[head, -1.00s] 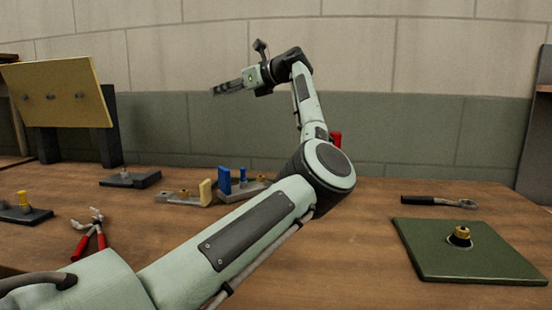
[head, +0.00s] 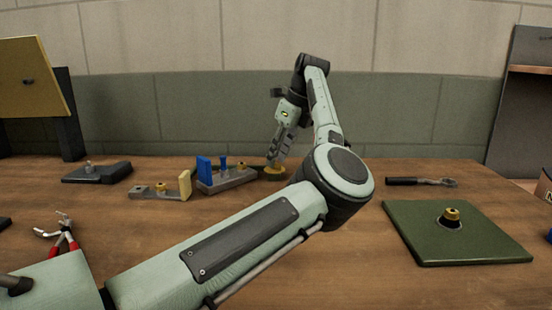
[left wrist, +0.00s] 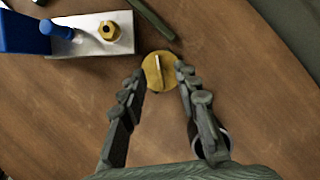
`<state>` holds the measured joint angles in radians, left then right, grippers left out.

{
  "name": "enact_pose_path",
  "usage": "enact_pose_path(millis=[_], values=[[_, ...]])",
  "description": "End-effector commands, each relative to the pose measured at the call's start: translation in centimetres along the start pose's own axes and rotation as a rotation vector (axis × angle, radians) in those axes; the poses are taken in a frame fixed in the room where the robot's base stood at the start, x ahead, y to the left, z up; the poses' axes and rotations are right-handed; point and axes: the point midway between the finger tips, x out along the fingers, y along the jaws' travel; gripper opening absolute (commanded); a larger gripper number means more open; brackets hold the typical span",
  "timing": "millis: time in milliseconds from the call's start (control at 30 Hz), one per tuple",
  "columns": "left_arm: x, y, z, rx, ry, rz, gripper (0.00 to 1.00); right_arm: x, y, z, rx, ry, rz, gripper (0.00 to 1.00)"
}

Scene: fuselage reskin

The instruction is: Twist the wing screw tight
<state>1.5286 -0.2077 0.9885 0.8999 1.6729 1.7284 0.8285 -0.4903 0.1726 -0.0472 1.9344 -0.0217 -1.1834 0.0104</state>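A round gold disc with a pale raised bar across it (left wrist: 159,71) lies on the table in the left wrist view. It may be the wing screw, but I cannot be sure. In the head view the gold disc (head: 275,173) shows partly below my left gripper (head: 274,162), which points down. In the left wrist view my left gripper (left wrist: 162,76) is open, with one fingertip at each side of the disc. I cannot tell whether they touch it. My right gripper is not in view.
A grey block with blue parts (head: 230,181) stands close left of the disc. A bracket with a yellow end (head: 160,193), a black block (head: 97,172) and red-handled pliers (head: 64,242) lie further left. A green plate (head: 480,245) and a ratchet (head: 405,182) lie right.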

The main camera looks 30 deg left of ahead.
Motion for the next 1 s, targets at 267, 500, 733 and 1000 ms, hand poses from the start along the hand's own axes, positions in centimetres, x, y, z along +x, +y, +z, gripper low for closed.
enact_pose_path(millis=[267,500,733,1000], values=[[1.40,0.02,0.03,0.000,0.000,0.000,0.31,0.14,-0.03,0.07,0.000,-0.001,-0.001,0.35],[1.38,0.02,0.06,0.000,-0.001,0.000,0.21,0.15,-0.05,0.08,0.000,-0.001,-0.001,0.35],[1.36,0.03,0.07,-0.001,-0.001,0.000,0.00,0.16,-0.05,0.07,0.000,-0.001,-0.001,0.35],[1.39,0.04,0.05,0.012,-0.001,-0.005,0.00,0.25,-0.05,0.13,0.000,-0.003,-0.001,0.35]])
